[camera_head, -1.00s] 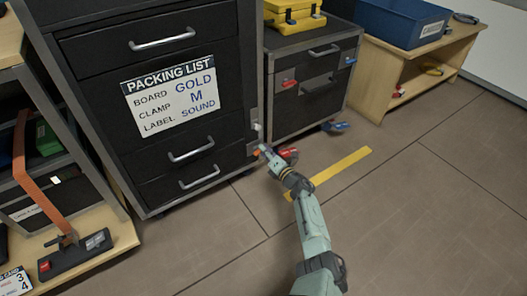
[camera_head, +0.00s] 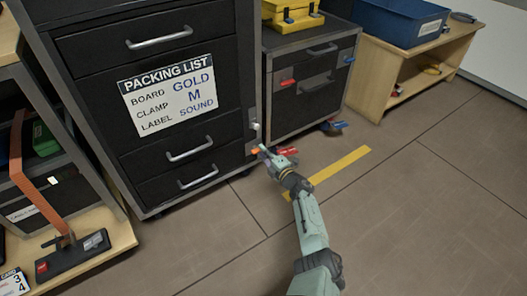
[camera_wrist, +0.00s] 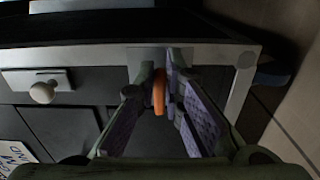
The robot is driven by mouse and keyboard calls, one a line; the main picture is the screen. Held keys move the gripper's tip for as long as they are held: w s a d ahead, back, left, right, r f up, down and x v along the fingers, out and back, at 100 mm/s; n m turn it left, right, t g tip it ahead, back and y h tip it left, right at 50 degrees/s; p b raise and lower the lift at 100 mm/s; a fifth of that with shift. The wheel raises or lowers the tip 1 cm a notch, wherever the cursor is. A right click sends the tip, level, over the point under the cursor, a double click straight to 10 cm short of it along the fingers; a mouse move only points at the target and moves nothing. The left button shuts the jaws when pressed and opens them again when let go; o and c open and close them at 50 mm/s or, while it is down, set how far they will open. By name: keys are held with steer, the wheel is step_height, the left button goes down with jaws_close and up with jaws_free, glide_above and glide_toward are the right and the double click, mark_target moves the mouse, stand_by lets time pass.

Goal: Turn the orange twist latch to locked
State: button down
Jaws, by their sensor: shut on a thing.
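The orange twist latch (camera_wrist: 159,92) shows in the wrist view between the two fingers of my gripper (camera_wrist: 160,80). It looks upright there, at the edge of a light grey frame. The fingers are closed in on it from both sides. In the head view, a small bit of the orange latch (camera_head: 255,150) shows low on the right edge of the black drawer cabinet (camera_head: 218,150), at the tip of my gripper (camera_head: 266,153). The fingers hide part of the latch.
A white knob (camera_wrist: 43,92) is left of the latch in the wrist view. A second cabinet (camera_head: 310,95) with red and blue handles stands to the right. A yellow strip (camera_head: 335,170) lies on the floor. Open floor lies to the right and front.

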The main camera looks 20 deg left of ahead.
steer(key=shift+w+r, duration=0.1)
stand_by(0.3)
steer(key=c, duration=1.7)
jaws_free()
steer(key=shift+a, duration=0.1)
